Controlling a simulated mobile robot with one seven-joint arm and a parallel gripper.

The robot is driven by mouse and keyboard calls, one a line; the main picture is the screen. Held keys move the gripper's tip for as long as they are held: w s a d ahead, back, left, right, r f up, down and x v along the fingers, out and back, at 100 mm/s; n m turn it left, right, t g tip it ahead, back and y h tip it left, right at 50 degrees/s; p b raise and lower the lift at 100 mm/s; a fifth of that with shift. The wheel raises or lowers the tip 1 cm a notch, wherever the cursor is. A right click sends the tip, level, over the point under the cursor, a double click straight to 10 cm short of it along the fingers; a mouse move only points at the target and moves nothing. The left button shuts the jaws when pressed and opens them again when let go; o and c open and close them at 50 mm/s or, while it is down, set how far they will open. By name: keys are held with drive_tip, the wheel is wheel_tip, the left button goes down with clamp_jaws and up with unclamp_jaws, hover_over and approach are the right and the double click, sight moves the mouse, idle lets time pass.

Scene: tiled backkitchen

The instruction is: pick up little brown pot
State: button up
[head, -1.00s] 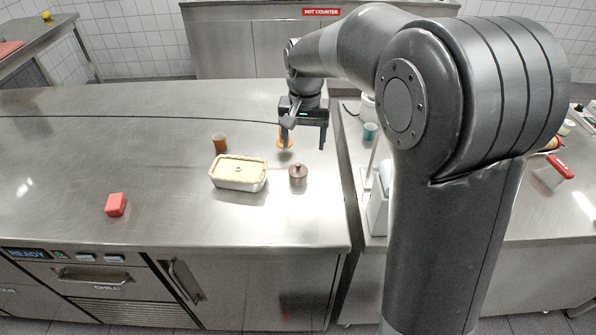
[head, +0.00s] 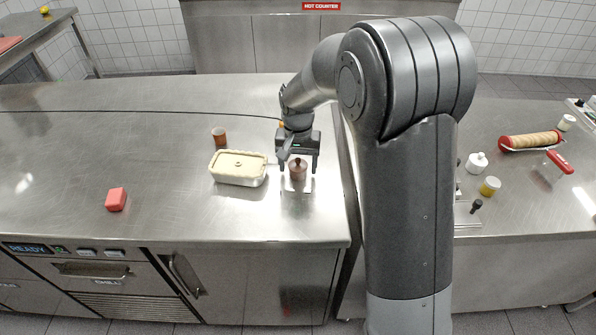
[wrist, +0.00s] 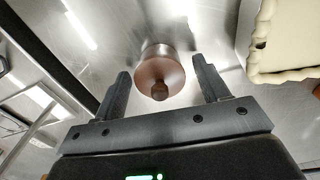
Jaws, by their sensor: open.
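The little brown pot (head: 298,172) stands upright on the steel counter, with a knobbed lid on top. In the wrist view the pot (wrist: 160,72) shows between the two finger lines, near their tips. My gripper (head: 299,178) is open and points down at the pot from above, with one finger on each side in the head view. In the wrist view my gripper (wrist: 163,80) has a visible gap between each finger and the pot. Whether the fingertips reach down to the pot's body is hard to tell.
An orange-brown cup (head: 219,136) is behind the dish, and a red block (head: 116,199) lies farther left. The counter's (head: 160,225) front left is clear.

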drive_tip(key=shift+f, duration=0.4)
drive_tip(key=shift+c, duration=0.3)
drive_tip(key=c, duration=1.3)
drive_tip(key=shift+r, duration=0.15)
